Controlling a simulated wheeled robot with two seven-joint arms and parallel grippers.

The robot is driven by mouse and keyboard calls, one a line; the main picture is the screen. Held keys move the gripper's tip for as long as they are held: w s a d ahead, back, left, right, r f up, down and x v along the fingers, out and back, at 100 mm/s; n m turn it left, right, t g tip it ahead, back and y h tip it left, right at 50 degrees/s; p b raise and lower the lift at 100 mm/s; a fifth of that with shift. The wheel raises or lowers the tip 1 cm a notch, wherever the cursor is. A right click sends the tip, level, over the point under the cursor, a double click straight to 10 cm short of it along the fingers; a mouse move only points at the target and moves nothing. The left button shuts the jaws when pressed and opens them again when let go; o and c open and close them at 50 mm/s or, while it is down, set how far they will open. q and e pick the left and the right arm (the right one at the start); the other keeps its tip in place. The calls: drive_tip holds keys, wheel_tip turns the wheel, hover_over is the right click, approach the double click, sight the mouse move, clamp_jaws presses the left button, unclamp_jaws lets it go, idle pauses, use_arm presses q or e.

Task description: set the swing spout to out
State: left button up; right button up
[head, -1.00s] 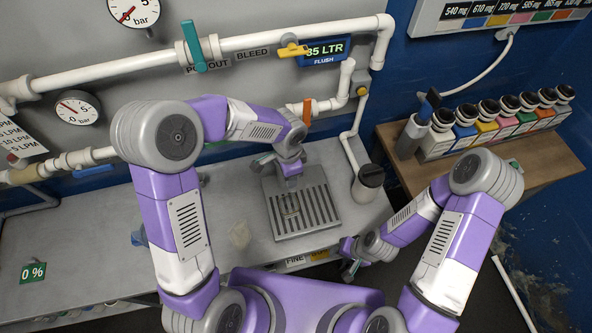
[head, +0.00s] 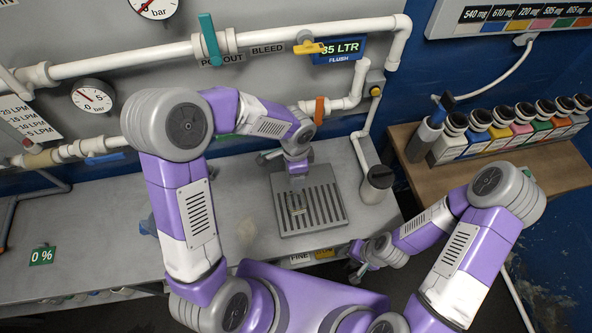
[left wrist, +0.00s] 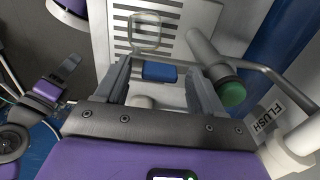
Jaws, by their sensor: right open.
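The swing spout is hard to make out; my left arm hides that spot in the head view. In the left wrist view, a small blue block (left wrist: 160,72) lies between the fingers of my left gripper (left wrist: 157,76), with a pale rounded part behind it; I cannot tell if this is the spout's tab. The left fingers are apart, with no clear contact on the block. In the head view the left gripper (head: 298,178) is above the back of the slotted drain tray (head: 330,217). My right gripper (head: 357,266) is open and empty, low at the bench's front edge.
A small clear glass (head: 296,204) stands on the tray. A dark-topped canister (head: 378,184) is right of it. In the left wrist view a green-ended grey cylinder (left wrist: 232,94) and a thin pipe (left wrist: 287,83) are close to the right finger. The bench's left half is mostly clear.

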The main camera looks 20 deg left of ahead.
use_arm(q)
wheel_tip(320, 180, up, 8)
drive_tip(key=shift+f+p, duration=0.2)
drive_tip(key=shift+p, duration=0.15)
idle(0.7)
